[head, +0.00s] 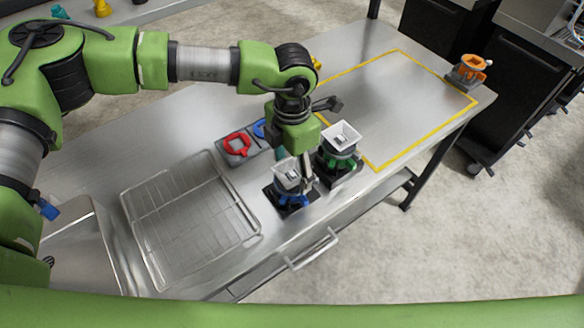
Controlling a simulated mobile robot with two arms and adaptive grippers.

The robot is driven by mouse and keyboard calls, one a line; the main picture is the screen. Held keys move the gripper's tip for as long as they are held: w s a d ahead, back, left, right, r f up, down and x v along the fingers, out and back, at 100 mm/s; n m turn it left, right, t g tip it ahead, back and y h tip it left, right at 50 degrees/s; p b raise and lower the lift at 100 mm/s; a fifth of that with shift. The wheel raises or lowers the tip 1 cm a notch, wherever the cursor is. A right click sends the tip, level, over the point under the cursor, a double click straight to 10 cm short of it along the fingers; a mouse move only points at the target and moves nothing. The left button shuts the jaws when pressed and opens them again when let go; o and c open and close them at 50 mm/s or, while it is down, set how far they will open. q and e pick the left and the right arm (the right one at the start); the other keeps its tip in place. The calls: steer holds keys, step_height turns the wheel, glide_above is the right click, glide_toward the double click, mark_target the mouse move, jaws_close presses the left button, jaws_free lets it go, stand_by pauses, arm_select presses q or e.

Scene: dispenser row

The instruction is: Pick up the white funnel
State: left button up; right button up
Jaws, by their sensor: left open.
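Two square white funnels show in the head view. One white funnel (345,133) sits on a holder with a green ring (342,160). The other, greyer-looking funnel (286,176) sits on a holder with a blue ring (290,199). My left gripper (306,182) points down from above and is open. Its fingers are at the right side of the greyer funnel, between the two holders. They overlap that funnel's right edge in the picture; I cannot tell whether they touch it. My right gripper is not in view.
A wire rack tray (190,217) lies on the steel table to the left. A grey block with a red ring (237,145) and a blue ring lies behind the holders. A yellow-outlined area (395,105) is clear. An orange dispenser (470,68) stands at the far right corner.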

arm_select(q)
steer(key=c, duration=0.9)
steer(key=shift+c, duration=0.2)
steer(key=shift+r, duration=0.1)
